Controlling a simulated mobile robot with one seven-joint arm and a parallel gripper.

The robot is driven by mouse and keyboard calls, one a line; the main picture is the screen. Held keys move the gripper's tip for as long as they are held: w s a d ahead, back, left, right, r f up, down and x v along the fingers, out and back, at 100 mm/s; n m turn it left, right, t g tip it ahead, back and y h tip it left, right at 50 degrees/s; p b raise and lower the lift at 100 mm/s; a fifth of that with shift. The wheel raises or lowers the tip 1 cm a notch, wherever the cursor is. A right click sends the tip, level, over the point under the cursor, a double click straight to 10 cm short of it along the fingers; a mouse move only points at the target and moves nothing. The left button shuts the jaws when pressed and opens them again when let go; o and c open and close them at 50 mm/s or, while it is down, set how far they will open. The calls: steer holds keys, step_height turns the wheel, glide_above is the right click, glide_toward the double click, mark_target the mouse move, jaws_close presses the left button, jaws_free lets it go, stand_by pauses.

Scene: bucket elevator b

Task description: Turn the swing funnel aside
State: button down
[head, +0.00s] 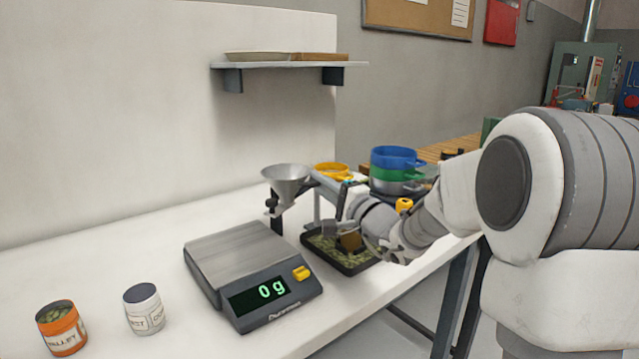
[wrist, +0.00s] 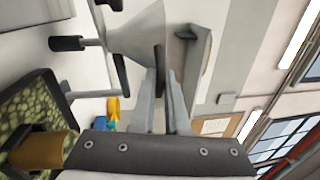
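The swing funnel (head: 287,183) is a grey metal cone, wide end up, on a dark holder behind the scale. In the wrist view the funnel (wrist: 138,38) lies sideways at the top, with a rod and a black knob (wrist: 66,43) to its left. My gripper (head: 328,228) is low and to the right of the funnel in the head view. In the wrist view my gripper's fingers (wrist: 164,75) are close together, with their tips by the funnel's rim. I cannot tell whether they touch or hold the rim.
The scale (head: 235,255) reads 0 g. An orange jar (head: 62,330) and a white jar (head: 144,310) stand front left. Stacked sieves (head: 397,165) stand behind my arm.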

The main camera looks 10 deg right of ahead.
steer(key=c, duration=0.9)
jaws_free()
steer(key=v, duration=1.7)
steer(key=shift+s+d+p, duration=0.15)
steer(key=shift+p, duration=0.25)
